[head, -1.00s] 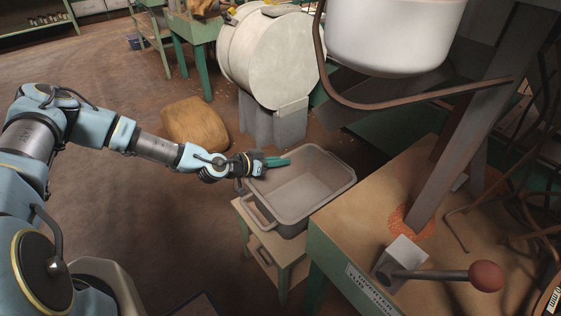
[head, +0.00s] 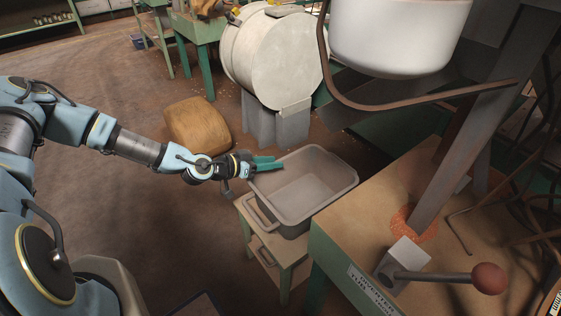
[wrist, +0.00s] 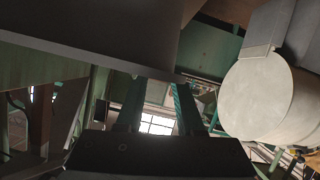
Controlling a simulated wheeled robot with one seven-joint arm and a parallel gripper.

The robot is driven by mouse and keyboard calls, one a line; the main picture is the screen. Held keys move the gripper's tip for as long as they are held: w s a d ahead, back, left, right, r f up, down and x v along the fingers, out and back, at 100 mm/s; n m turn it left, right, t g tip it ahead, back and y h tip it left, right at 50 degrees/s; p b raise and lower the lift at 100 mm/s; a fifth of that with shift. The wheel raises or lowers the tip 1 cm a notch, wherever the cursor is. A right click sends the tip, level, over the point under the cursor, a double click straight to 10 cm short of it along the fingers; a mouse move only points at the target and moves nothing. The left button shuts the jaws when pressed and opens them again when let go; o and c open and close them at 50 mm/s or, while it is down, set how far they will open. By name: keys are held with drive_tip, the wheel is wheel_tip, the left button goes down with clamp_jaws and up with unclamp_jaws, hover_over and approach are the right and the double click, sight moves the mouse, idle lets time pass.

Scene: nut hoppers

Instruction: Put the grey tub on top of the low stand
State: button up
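The grey tub (head: 324,205) sits upright and empty on the low stand (head: 284,254), which has a pale wooden top and green legs. The tub covers most of the top; a strip of bare wood shows at its left and front. My gripper (head: 274,163) is at the tub's back left rim, with its teal fingers by the rim's edge. In the wrist view, the fingers (wrist: 158,92) stand apart with nothing between them. A dark grey surface at upper left there looks like the tub (wrist: 90,25).
A green workbench (head: 340,238) stands close at the stand's right, with a red-knobbed lever (head: 487,279) and a slanted post. A large pale drum (head: 283,60) is behind. A brown sack (head: 197,123) lies on the floor. The floor left of the stand is clear.

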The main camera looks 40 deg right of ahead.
drive_tip(key=v, duration=0.7)
drive_tip(key=shift+a, duration=0.15)
